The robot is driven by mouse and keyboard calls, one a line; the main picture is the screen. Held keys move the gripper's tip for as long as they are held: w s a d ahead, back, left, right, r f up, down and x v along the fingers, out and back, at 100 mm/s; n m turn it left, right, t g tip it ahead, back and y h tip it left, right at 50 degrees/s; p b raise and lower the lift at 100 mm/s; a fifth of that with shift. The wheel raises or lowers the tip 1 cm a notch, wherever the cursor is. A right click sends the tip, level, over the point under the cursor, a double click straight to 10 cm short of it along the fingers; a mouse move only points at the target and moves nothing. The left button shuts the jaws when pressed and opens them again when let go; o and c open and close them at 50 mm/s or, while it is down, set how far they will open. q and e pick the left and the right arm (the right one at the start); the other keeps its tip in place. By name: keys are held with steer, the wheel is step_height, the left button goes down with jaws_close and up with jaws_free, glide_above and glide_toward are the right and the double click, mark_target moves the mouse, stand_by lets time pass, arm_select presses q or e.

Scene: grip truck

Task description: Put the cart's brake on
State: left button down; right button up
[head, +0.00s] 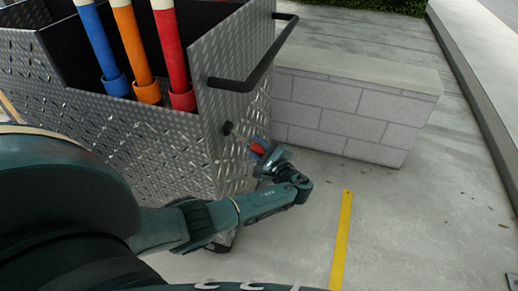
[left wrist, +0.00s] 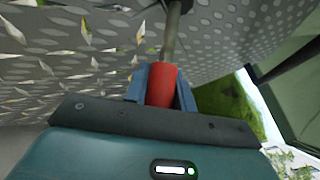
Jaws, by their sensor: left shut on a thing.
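The cart (head: 130,140) is a metal box with a diamond-plate pattern, at the left of the head view. Its brake lever has a red grip (left wrist: 162,84) on a grey rod (left wrist: 170,38) that runs to the cart's side. In the head view the rod (head: 238,135) slants down from the cart's end panel to the red grip. My left gripper (head: 261,150) is shut on the red grip, with its blue fingers (left wrist: 161,88) on both sides of it in the left wrist view. My right gripper is not in view.
A black push handle (head: 255,75) sticks out from the cart above the lever. Blue, orange and red poles (head: 136,45) stand in the cart. A low block wall (head: 345,110) is behind it. A yellow line (head: 342,240) marks open concrete at the right.

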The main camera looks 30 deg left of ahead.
arm_select(q)
steer(key=shift+a+f+m, duration=0.25)
steer(key=shift+m, duration=0.05)
steer(key=c, duration=1.2)
jaws_free()
steer(key=shift+o, duration=0.2)
steer(key=shift+d, duration=0.1)
steer(key=v, duration=1.3)
steer(key=shift+f+b, duration=0.2)
steer(key=shift+b, duration=0.2)
steer(key=shift+s, duration=0.1)
